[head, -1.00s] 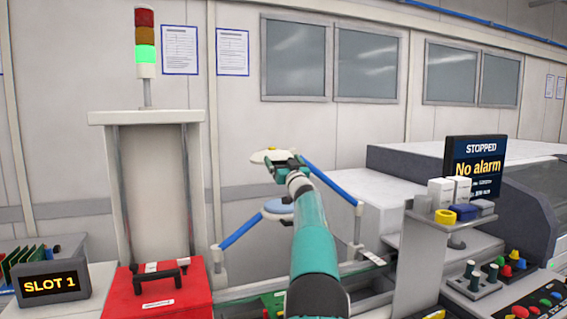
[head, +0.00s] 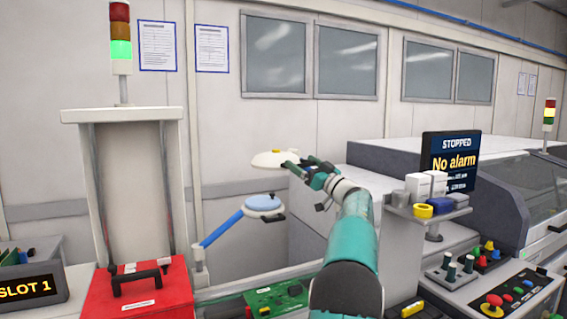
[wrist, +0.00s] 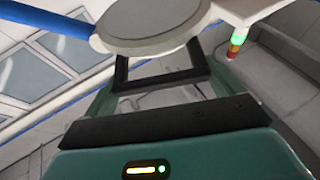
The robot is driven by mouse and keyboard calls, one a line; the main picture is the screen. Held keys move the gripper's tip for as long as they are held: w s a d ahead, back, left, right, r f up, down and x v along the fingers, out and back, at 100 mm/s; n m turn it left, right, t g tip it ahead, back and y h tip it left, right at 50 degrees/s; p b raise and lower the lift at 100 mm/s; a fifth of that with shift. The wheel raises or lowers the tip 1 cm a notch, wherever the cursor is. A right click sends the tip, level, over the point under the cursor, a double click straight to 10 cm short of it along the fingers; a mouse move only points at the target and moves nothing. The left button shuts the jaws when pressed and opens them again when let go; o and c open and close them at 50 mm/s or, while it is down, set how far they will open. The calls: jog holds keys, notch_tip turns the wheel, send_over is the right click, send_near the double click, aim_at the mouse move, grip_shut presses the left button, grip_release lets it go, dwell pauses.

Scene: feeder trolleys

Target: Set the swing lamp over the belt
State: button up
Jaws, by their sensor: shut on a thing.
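The white swing lamp (head: 270,159) has a round head with a yellow knob on top. My gripper (head: 293,164) is shut on it at its right side; the exact grip is partly hidden. In the wrist view the lamp's grey round underside (wrist: 150,28) shows just beyond my gripper (wrist: 160,68), with its blue arm (wrist: 50,22) at top left. My arm hides the lamp's blue arm and post in the head view. The belt (head: 225,298) runs low in front, with a green circuit board (head: 277,299) on it. The lamp is held above and behind the board.
A second lamp with a blue disc (head: 263,203) hangs on a blue arm from a left post (head: 198,268), below the white lamp. A red case (head: 140,297) stands front left. A pillar with small items (head: 430,208) and a STOPPED screen (head: 450,162) stand right.

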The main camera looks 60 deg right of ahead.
jog(key=s, duration=0.1)
jog(key=s+y, duration=0.1)
jog(key=s, duration=0.1)
jog(key=s+d+n+y, duration=0.1)
jog(key=shift+s+r, duration=0.1)
jog(key=shift+s, duration=0.2)
jog(key=o, duration=1.1)
jog(key=shift+c, duration=0.2)
jog(key=s+a+r, duration=0.3)
jog(key=a+r, duration=0.3)
jog(key=s+a+r, duration=0.3)
jog(key=a+r, duration=0.3)
jog(key=r, duration=0.1)
jog(key=shift+s+a, duration=0.2)
jog(key=shift+s, duration=0.2)
